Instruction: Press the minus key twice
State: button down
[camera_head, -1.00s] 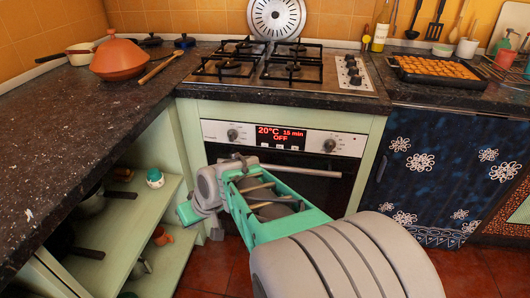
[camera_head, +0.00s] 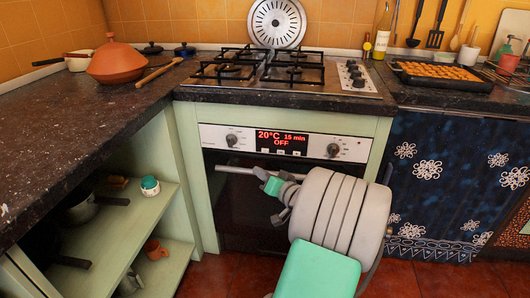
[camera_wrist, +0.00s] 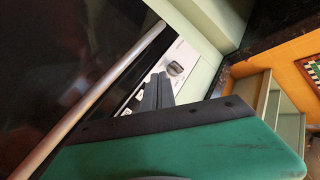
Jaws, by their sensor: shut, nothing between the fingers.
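The oven's control panel (camera_head: 205,134) carries a black display (camera_head: 282,141) with red text reading 20°C, 15 min and OFF. A row of small pale keys (camera_head: 281,152) sits along the display's lower edge; their signs are too small to read, so I cannot tell which is minus. My gripper (camera_head: 262,173) is in front of the oven door, just below the keys. In the wrist view my gripper's dark fingers (camera_wrist: 160,82) are together and empty, pointing at the panel beside a knob (camera_wrist: 175,69). The fingers hide part of the panel there.
The oven handle (camera_head: 235,170) runs across the door close to my gripper; it also shows in the wrist view (camera_wrist: 95,95). Two knobs (camera_head: 231,140) (camera_head: 333,150) flank the display. Open shelves (camera_head: 150,205) stand on the left. The hob (camera_head: 270,84) is above.

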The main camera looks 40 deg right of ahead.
jog(key=shift+w+d+b, duration=0.15)
jog(key=shift+w+d, duration=0.7)
jog(key=shift+d, duration=0.25)
jog(key=shift+w+d+b, duration=0.1)
jog(key=shift+w+d, duration=0.75)
jog(key=shift+d, duration=0.25)
jog(key=shift+w+d+b, duration=0.15)
jog(key=shift+w+d, duration=0.7)
jog(key=shift+d, duration=0.25)
jog(key=shift+w+d, duration=0.1)
jog(key=shift+w+d, duration=0.15)
jog(key=shift+d, duration=0.1)
jog(key=shift+w+d+b, duration=0.3)
jog(key=shift+d, duration=0.05)
dwell(0.3)
jog(key=shift+s+a, duration=0.55)
jog(key=shift+a, duration=0.15)
jog(key=shift+s+a, duration=0.8)
jog(key=shift+a, duration=0.2)
jog(key=shift+s+a, duration=0.75)
jog(key=shift+a, duration=0.25)
